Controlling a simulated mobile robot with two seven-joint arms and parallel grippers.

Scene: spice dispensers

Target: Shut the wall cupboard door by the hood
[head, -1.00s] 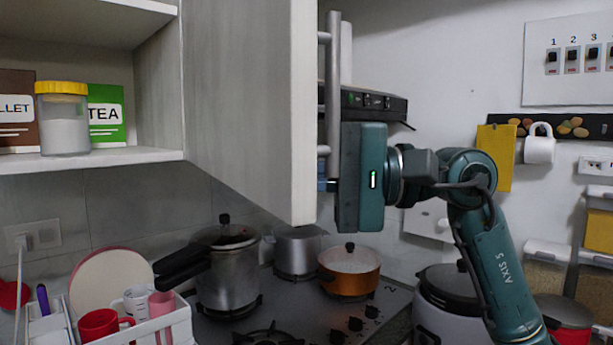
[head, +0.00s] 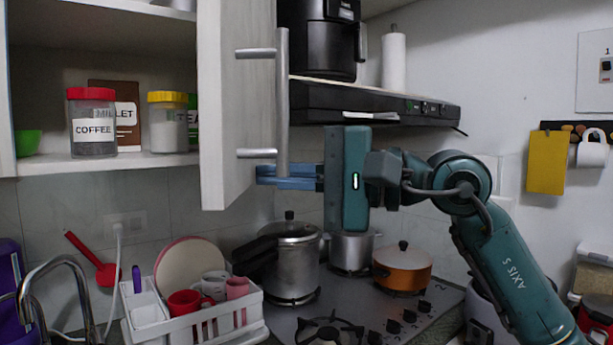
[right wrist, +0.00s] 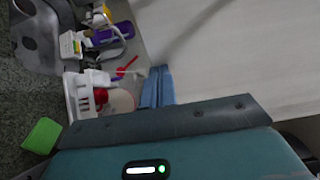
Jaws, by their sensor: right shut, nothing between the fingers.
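The wall cupboard door (head: 245,110) stands partly open in the head view. Its near edge faces me, and its outer face with the long metal handle (head: 282,100) is turned right toward the hood (head: 370,108). My right gripper (head: 262,175) is shut and empty. Its blue fingers point left at the lower part of the outer face, just below the handle's bottom mount; whether they touch it is unclear. In the right wrist view the fingers (right wrist: 157,87) lie beside the pale door panel (right wrist: 240,50). My left gripper is not in view.
The open cupboard shelf (head: 110,163) holds jars and boxes, including a coffee jar (head: 92,122). Below are a white dish rack (head: 205,318), a pressure cooker (head: 290,260) and an orange pan (head: 402,268) on the stove. A tap (head: 60,270) stands at lower left.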

